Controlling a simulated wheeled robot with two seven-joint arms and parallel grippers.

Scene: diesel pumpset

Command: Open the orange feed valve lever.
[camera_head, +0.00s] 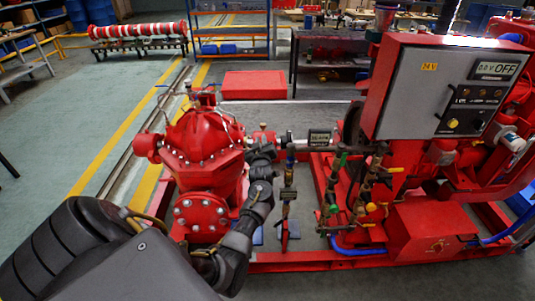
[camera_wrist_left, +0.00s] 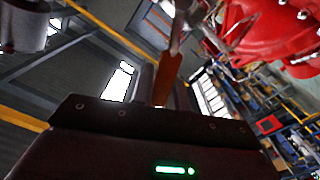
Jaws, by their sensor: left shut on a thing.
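The orange feed valve lever (camera_wrist_left: 166,76) shows in the left wrist view as a narrow orange bar running down between my left gripper's fingers (camera_wrist_left: 162,97). The jaws are shut on it. In the head view my left gripper (camera_head: 262,153) is just right of the red pump casing (camera_head: 205,140), close to the horizontal pipe and shaft. There the gripper hides the held lever and I cannot make out its angle. My right gripper is in neither view.
A grey control box (camera_head: 415,95) stands at the right above red machinery. Thin pipes with a green handle (camera_head: 339,160) and a yellow one (camera_head: 371,207) stand right of my gripper. A red box (camera_head: 254,85) lies behind. Clear floor lies at the left.

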